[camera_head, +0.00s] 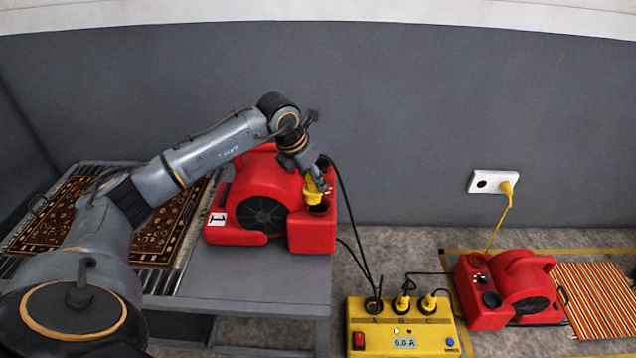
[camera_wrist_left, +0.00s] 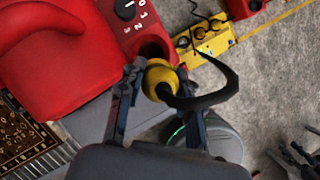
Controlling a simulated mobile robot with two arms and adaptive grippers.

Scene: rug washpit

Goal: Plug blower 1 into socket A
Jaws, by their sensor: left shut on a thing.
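Blower 1 (camera_head: 264,190) is red, marked with a 1, and stands on the grey table. My left gripper (camera_head: 314,188) is shut on a yellow plug (camera_head: 312,192), just above the cup at the blower's right end. In the left wrist view the yellow plug (camera_wrist_left: 160,78) sits between the fingertips beside the cup, with a black cable curving off it. The yellow power box (camera_head: 400,338) is on the floor, with sockets A, B and C. Socket A (camera_head: 374,305) is partly crossed by black cable; B and C hold yellow plugs. Dark fingers at the wrist view's lower right may be my right gripper (camera_wrist_left: 295,158).
A second red blower (camera_head: 512,288) stands on the floor at right by a striped rug (camera_head: 601,300). A white wall outlet (camera_head: 482,182) holds a yellow plug. A patterned rug (camera_head: 60,215) lies on the rack at left. Black cables hang between the table and power box.

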